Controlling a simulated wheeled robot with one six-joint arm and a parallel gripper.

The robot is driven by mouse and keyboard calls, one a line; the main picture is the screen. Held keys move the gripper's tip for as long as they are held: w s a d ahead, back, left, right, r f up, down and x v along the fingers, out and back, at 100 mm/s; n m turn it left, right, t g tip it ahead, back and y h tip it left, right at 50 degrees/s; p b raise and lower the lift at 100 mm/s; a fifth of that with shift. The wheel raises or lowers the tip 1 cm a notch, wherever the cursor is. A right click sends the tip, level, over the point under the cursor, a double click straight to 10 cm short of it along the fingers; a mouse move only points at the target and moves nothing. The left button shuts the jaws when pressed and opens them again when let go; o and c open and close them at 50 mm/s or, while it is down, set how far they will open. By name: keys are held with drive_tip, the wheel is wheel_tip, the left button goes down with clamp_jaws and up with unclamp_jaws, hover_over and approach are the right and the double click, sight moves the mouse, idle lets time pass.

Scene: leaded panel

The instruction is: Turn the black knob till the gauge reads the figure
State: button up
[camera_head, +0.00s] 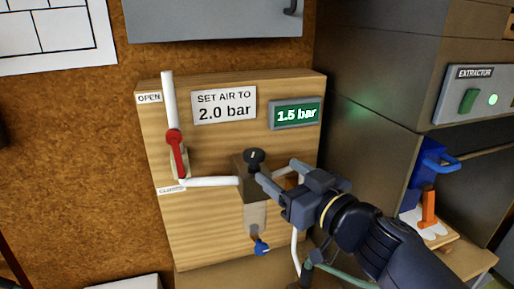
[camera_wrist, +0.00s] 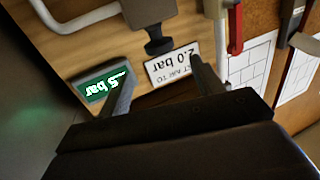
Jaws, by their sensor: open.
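The black knob (camera_head: 254,157) sits on top of a brown regulator block (camera_head: 252,184) on the wooden panel. It also shows in the wrist view (camera_wrist: 158,44), ahead of my fingers. The green gauge display (camera_head: 297,114) reads 1.5 bar. The white sign (camera_head: 224,106) says SET AIR TO 2.0 bar. My gripper (camera_head: 277,172) is open, just right of the knob in the head view. In the wrist view my gripper (camera_wrist: 162,72) has nothing between its fingers, and the knob appears beyond the gap. Contact with the knob cannot be made out.
A red lever (camera_head: 177,150) on the white pipe (camera_head: 212,182) stands left of the block, between OPEN and CLOSED labels. A blue-handled drain (camera_head: 261,246) hangs below the block. The extractor switch box (camera_head: 481,95) and an orange-and-blue tool area lie right.

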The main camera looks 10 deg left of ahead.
sight(258, 158)
drive_tip(key=b+x, duration=0.1)
drive_tip(key=x, duration=0.9)
drive_tip(key=shift+c, duration=0.4)
drive_tip(key=c, duration=0.9)
drive_tip(key=shift+f+b, duration=0.15)
drive_tip(key=shift+b, duration=0.25)
drive_tip(key=shift+m+t+h+b, duration=0.3)
drive_tip(key=shift+t+b, duration=0.1)
drive_tip(key=shift+b, duration=0.1)
drive_tip(key=shift+t+h+b, duration=0.3)
drive_tip(key=shift+t+b, duration=0.1)
drive_tip(key=shift+b, duration=0.15)
drive_tip(key=m+h+b, duration=0.1)
drive_tip(key=b, duration=0.2)
drive_tip(key=shift+t, duration=0.4)
drive_tip(key=shift+m+t+h+b, duration=0.4)
drive_tip(key=shift+m+h+b, duration=0.4)
drive_tip(key=shift+b, duration=1.55)
